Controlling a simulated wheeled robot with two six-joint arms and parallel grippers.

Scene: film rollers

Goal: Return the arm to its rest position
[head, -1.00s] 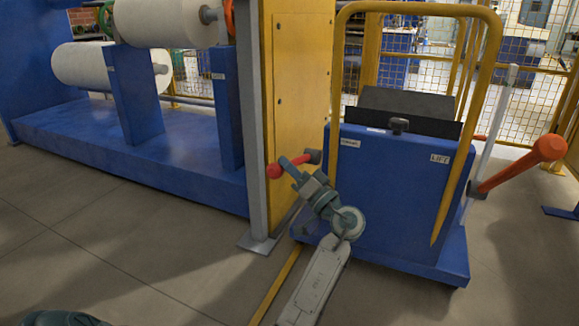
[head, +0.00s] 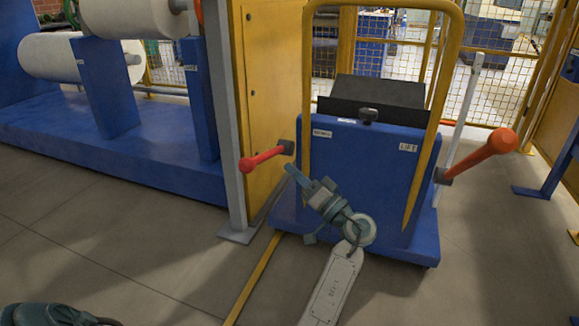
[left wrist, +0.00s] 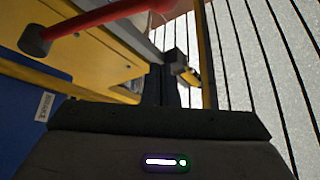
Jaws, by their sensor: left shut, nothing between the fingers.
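My left gripper (head: 298,178) is shut and empty in the head view. It points up and left, in front of the blue cart (head: 375,185). Its tip is just below and right of the red lever (head: 262,158) on the cart's left side, apart from it in the picture. My pale arm link runs down to the bottom edge. My right gripper is not in view.
A larger orange-red lever (head: 490,155) sticks out on the cart's right. A yellow hoop rail (head: 447,60) rises over the cart. At left stand a yellow panel (head: 268,95) with a grey post and a blue roller stand (head: 110,150) with white rolls (head: 50,55). Open floor lies in front.

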